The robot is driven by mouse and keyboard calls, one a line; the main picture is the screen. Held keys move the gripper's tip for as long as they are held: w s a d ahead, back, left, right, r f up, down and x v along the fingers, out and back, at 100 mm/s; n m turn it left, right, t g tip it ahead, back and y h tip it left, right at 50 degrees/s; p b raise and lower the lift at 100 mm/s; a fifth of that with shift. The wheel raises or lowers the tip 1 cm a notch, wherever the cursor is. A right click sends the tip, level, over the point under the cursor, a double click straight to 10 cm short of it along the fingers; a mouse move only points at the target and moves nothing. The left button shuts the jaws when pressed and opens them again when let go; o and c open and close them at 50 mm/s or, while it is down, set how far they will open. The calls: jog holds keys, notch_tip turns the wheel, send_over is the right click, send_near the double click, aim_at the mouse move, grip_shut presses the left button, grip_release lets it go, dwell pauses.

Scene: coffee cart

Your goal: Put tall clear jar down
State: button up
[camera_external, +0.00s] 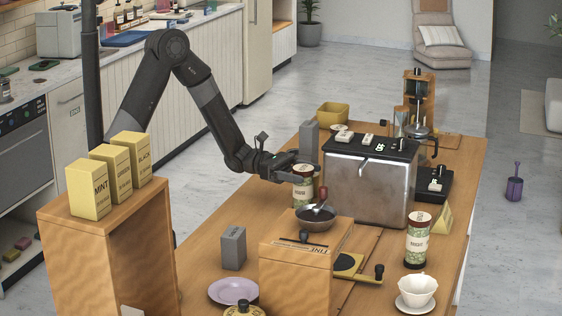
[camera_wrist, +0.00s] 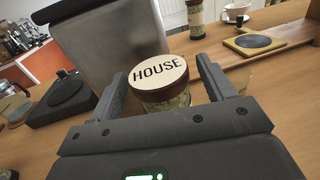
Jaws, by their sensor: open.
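A jar with a cream-topped brown lid reading HOUSE (camera_wrist: 160,74) and greenish contents stands between my open fingers in the wrist view. In the external view this jar (camera_external: 303,194) is upright beside the metal machine, its lower part partly hidden behind the dark pan. My gripper (camera_external: 299,172) is around its upper part. In the wrist view my gripper (camera_wrist: 162,72) has one finger on each side of the jar, with a gap visible at the right finger. Contact at the left finger is hard to tell. The jar's base is hidden.
The metal machine (camera_external: 366,186) stands close right of the jar. A dark pan (camera_external: 316,222) on a wooden box (camera_external: 293,268) is in front. A similar jar (camera_external: 417,243) and a white cup (camera_external: 416,291) stand at the front right. A grey block (camera_external: 232,248) stands front left.

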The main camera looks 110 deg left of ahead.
jog(key=s, duration=0.3)
jog(key=s+a, duration=0.1)
jog(key=s, duration=0.5)
jog(key=shift+s+a, duration=0.1)
jog(key=shift+a, duration=0.3)
jog(key=shift+c, duration=0.2)
jog(key=shift+s, duration=0.3)
jog(key=shift+c, duration=1.3)
